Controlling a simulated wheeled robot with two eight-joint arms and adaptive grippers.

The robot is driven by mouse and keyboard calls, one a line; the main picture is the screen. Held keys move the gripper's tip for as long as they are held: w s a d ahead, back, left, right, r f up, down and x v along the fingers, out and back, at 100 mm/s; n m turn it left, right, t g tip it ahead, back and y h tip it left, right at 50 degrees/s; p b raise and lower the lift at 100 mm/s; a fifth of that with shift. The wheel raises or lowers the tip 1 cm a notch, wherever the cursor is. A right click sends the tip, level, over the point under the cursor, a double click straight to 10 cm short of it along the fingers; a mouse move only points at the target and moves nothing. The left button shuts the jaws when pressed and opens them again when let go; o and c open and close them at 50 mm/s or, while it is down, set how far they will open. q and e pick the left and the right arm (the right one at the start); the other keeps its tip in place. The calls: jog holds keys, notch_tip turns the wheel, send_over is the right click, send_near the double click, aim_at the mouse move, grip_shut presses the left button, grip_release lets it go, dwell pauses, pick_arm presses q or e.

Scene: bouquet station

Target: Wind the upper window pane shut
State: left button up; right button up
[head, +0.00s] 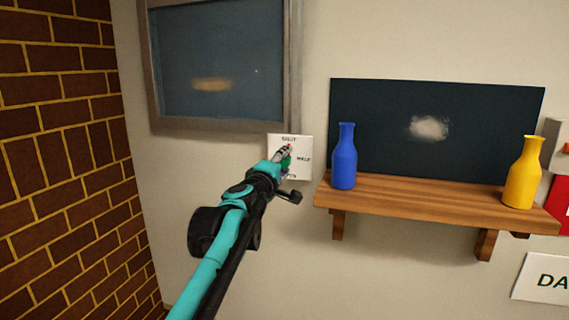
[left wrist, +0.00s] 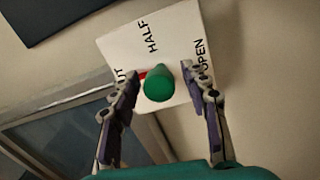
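The window (head: 218,62) is at the upper left of the head view, a dark blue pane in a grey frame; I cannot tell how far it is open. Right below its corner is a white dial plate (head: 304,144) marked SHUT at the top, HALF at the right and OPEN at the bottom. A green knob (left wrist: 158,86) stands out from the plate, with a red pointer (left wrist: 143,74) partly hidden behind it, on the side towards SHUT and HALF. My left gripper (left wrist: 160,80) is open, its fingers on both sides of the knob with visible gaps. My right gripper is out of view.
A wooden shelf (head: 430,204) right of the plate holds a blue bottle (head: 344,160) and a yellow bottle (head: 523,175), before a dark panel (head: 440,108). The blue bottle is close to the plate. A brick wall (head: 60,150) stands at the left.

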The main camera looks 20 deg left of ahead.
pick_arm(q)
jog(key=s, duration=1.2)
jog(key=shift+a+f, duration=0.2)
jog(key=shift+a, duration=0.25)
jog(key=s+d+f+m+g+h+b, duration=0.15)
jog(key=s+d+f+m+b, duration=0.35)
jog(key=f, duration=0.7)
jog(key=s+d+f+m+g+h+b, duration=0.1)
jog(key=s+d+f+m+g+b, duration=0.15)
jog(key=f+b, duration=0.75)
jog(key=s+d+f+m+g+h+b, duration=0.2)
jog(key=s+d+f+m+b, duration=0.15)
jog(key=f, duration=1.15)
jog(key=s+a+f+m+g+y+b, duration=0.1)
jog(key=s+f+b, duration=0.3)
jog(key=f, duration=0.6)
jog(key=s+a+f+m+g+y+b, duration=0.2)
jog(key=s+a+f+b, duration=0.1)
jog(key=f, duration=0.8)
jog(key=s+a+f+m+g+y+b, duration=0.1)
jog(key=s+a+f+g+y+b, duration=0.1)
jog(key=s+f, duration=0.5)
notch_tip(320, 180, down, 4)
jog(key=a+b, duration=0.1)
jog(key=b, duration=0.1)
jog(key=shift+s+f+m+y+b, duration=0.15)
jog(key=shift+s+m+y+b, duration=0.15)
jog(key=shift+y+b, duration=0.1)
